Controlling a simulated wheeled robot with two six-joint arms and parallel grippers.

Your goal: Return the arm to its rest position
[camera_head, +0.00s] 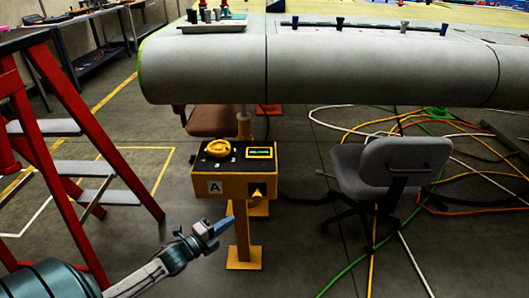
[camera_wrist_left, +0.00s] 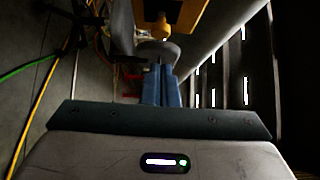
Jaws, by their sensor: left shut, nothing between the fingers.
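My left arm comes in from the bottom left in the head view. My left gripper (camera_head: 226,222) is shut and empty, its blue fingers pointing right and slightly up. It appears in front of the yellow control box (camera_head: 203,186) marked "A", below its front face. The box has a round yellow dial (camera_head: 216,149) and a lit green display (camera_head: 261,153) on top. My right gripper is not in view.
A red stepladder (camera_head: 68,130) stands at the left. A grey office chair (camera_head: 385,170) stands right of the box. A large grey wing section (camera_head: 205,68) spans the back. Cables (camera_head: 430,150) cover the floor at the right. Floor between ladder and box is clear.

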